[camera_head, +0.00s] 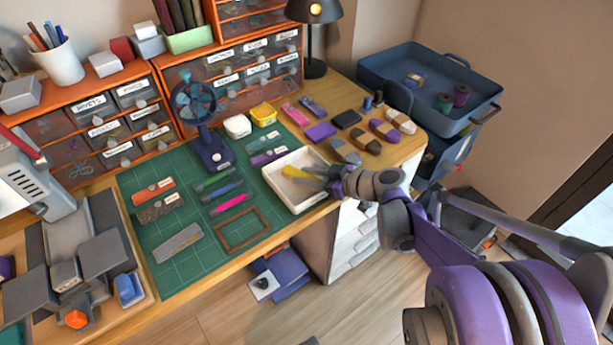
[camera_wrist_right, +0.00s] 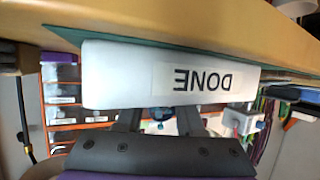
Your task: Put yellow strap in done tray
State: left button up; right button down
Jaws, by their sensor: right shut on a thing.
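The done tray (camera_head: 311,206) is a shallow white tray at the right edge of the green cutting mat. Its label reads DONE, upside down, in the right wrist view (camera_wrist_right: 120,76). The yellow strap (camera_head: 296,173) shows as a small yellow piece over the tray's inside in the head view. My right gripper (camera_head: 318,177) is shut on the strap at the tray's right side; I cannot tell if the strap touches the tray floor. In the right wrist view the tray wall hides the fingertips and strap. My left gripper is not in view.
A white box (camera_head: 237,126) and a yellow box (camera_head: 264,114) sit behind the tray. Bundled cords (camera_head: 384,130) lie to its right. An empty brown frame (camera_head: 243,230) lies on the mat.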

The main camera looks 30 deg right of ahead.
jog(key=shift+f, duration=0.15)
jog(key=c, duration=0.5)
grip_release()
jog(key=shift+c, duration=0.2)
jog(key=shift+s+d+r, duration=0.1)
jog(key=shift+s+r, duration=0.1)
jog(key=shift+r, duration=0.15)
jog(key=p+v, duration=0.3)
jog(key=v, duration=0.8)
jog(key=shift+s, duration=0.25)
jog(key=shift+d, duration=0.2)
